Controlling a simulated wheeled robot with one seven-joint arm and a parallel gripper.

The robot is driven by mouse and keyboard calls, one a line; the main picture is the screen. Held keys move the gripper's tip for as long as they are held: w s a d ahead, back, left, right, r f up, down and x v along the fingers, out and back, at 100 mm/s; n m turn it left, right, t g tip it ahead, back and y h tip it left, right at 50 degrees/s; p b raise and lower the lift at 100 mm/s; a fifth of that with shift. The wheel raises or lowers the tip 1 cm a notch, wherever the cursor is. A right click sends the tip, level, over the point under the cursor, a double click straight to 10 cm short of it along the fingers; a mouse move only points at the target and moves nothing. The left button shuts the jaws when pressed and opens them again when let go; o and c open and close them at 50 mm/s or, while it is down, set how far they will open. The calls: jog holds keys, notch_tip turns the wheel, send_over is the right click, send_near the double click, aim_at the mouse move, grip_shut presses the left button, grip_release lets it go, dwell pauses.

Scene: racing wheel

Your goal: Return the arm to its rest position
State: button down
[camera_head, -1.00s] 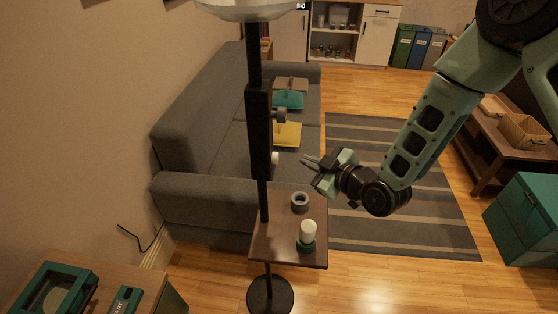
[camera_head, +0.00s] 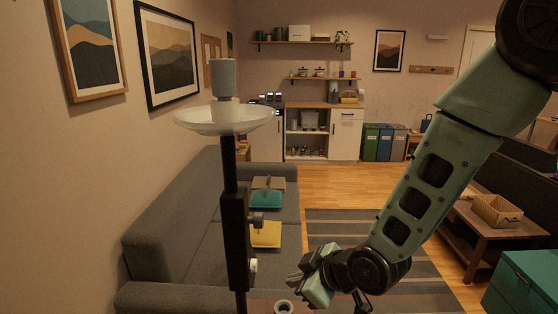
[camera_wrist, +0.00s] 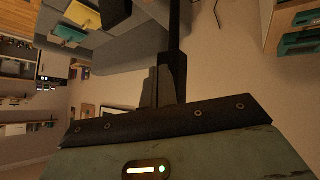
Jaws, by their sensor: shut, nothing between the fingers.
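My green and black arm (camera_head: 430,190) reaches down from the upper right in the head view. My gripper (camera_head: 294,281) is at its lower end, shut and empty, just right of the black lamp pole (camera_head: 235,240). It is above and beside the small side table (camera_head: 262,308) on the pole, of which only the top edge shows. In the wrist view the green gripper body fills the bottom, with dark parts of the gripper and pole overlapping above it. I cannot tell there whether the fingers touch the pole.
A grey ring (camera_head: 283,307) is on the side table. The lamp has a white bowl shade (camera_head: 225,120) with a grey cylinder (camera_head: 224,78) above it. A grey sofa (camera_head: 185,225) stands behind on the left. A wooden coffee table (camera_head: 480,230) and green cabinet (camera_head: 525,283) are right.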

jog(key=s+d+r+m+g+h+b, duration=0.1)
jog(key=s+d+r+g+h, duration=0.1)
jog(key=s, duration=0.5)
jog(key=s+d+r+m+g+h, duration=0.2)
jog(key=s+d, duration=0.3)
jog(key=s, duration=0.3)
jog(key=s+d+r+m+g+h+b, duration=0.1)
jog(key=s+d+r+m+g+h, duration=0.1)
jog(key=s, duration=0.6)
jog(key=shift+s+d+r+b, duration=0.25)
jog(key=shift+d+b, duration=0.1)
jog(key=shift+d, duration=0.4)
